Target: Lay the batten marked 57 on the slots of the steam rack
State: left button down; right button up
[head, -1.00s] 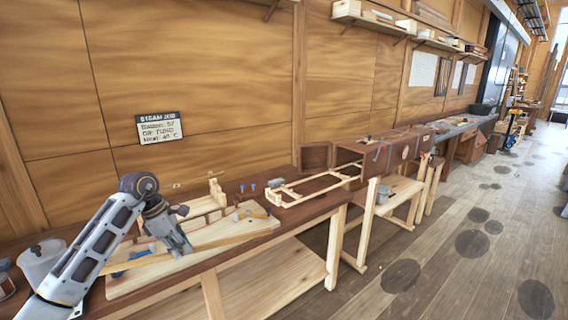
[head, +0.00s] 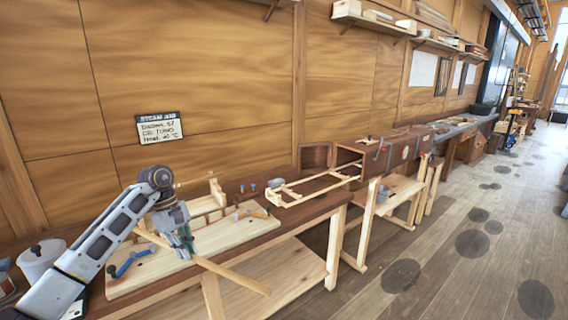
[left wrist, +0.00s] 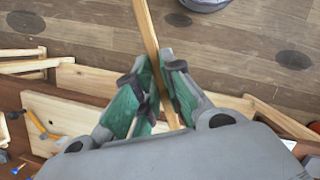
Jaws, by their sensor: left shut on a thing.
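My left gripper (head: 186,252) is shut on a long thin wooden batten (head: 235,277) and holds it over the front of the bench. The batten slants down to the right in the head view, its far end out past the bench's front edge. In the left wrist view the batten (left wrist: 150,35) runs up between the green finger pads (left wrist: 155,95). I cannot read a number on it. The steam rack (head: 290,193), a light wooden frame with crosspieces, lies on the bench to the right, in front of the open steam box (head: 375,157). My right gripper is not in view.
A pale board (head: 150,280) with a blue clamp (head: 130,263) and an orange-handled tool (head: 254,214) lies under my left arm. A white pot (head: 42,262) stands at left. A steam job card (head: 159,127) hangs on the wall. Floor right of the bench is open.

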pick_arm(q)
jog(key=shift+s+d+f+m+g, duration=0.2)
jog(key=shift+d+f+m+g, duration=0.15)
jog(key=shift+m, duration=0.65)
jog(key=s+d+f+m+y, duration=0.1)
jog(key=s+d+f+m, duration=0.2)
jog(key=s+f+m, duration=0.2)
jog(key=s+d+f+m+g+y, duration=0.1)
jog(key=s+f+m, duration=0.4)
jog(key=f, duration=0.7)
jog(key=shift+s+d+f+m+y, duration=0.3)
jog(key=shift+s+d+m+y, duration=0.15)
jog(key=shift+s+d, duration=0.65)
jog(key=shift+w+d, duration=0.1)
jog(key=shift+w, duration=0.05)
dwell(3.0)
